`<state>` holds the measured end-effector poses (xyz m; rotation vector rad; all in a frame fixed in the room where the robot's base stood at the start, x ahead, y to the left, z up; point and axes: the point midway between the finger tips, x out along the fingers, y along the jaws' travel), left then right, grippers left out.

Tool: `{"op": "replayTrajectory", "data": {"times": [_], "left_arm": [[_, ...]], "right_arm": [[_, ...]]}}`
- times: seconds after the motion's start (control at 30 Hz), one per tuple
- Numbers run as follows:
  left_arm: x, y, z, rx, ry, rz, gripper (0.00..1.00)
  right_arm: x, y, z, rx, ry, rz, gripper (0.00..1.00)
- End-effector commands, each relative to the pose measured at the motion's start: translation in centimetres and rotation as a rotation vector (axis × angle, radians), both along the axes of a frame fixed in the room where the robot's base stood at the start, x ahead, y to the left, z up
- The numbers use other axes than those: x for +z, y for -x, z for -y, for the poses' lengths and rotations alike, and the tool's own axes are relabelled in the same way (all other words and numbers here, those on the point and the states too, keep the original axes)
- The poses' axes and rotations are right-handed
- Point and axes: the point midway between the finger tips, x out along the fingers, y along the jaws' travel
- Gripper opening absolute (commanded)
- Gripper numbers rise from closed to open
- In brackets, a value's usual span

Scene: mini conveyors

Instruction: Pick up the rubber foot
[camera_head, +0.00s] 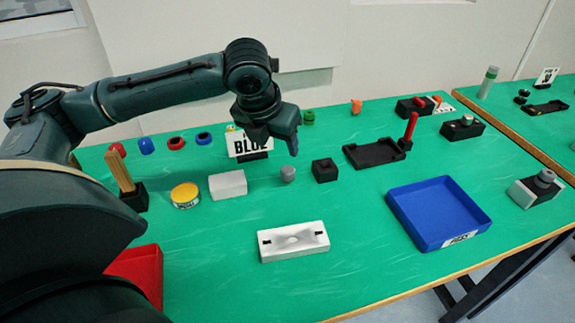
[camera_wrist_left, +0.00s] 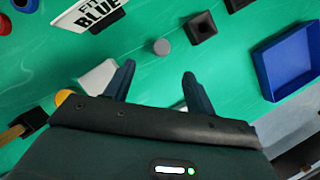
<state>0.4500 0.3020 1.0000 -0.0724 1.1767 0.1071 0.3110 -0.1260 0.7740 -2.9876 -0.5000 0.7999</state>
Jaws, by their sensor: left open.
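A small grey round piece (camera_head: 288,174), which looks like the rubber foot, stands on the green table (camera_head: 350,210) between a white block and a black square holder. It also shows in the left wrist view (camera_wrist_left: 161,46), beyond the fingertips and roughly in line with the gap between them. My left gripper (camera_head: 284,142) is above the table, behind and above the grey piece in the head view. Its two fingers (camera_wrist_left: 159,72) are apart with nothing between them. My right gripper is not in view.
The white block (camera_head: 228,185) and black holder (camera_head: 325,170) flank the grey piece closely. The "BLUE" sign (camera_head: 250,144) stands behind. A white fixture (camera_head: 294,242) is in front, a blue tray (camera_head: 437,212) right, a red bin (camera_head: 135,272) front left.

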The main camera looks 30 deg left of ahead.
Motion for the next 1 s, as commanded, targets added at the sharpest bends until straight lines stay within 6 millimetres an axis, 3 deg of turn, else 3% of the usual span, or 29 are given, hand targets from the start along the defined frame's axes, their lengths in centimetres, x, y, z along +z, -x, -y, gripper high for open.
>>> {"op": "replayTrajectory", "data": {"times": [0.3,0.57,0.8,1.0], "left_arm": [[-5.5,-2.2,-0.2,-0.001,0.0,-0.003,0.55],[-7.3,-3.0,-0.3,-0.001,0.0,-0.001,0.55],[-10.7,-4.3,-0.2,-0.001,0.0,-0.003,0.55],[-11.5,-4.7,-0.3,-0.002,-0.001,-0.001,0.55]], "right_arm": [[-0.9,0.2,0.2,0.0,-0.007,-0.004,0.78],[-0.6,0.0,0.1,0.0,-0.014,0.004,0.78],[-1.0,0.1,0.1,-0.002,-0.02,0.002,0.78],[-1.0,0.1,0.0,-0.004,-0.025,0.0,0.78]]}}
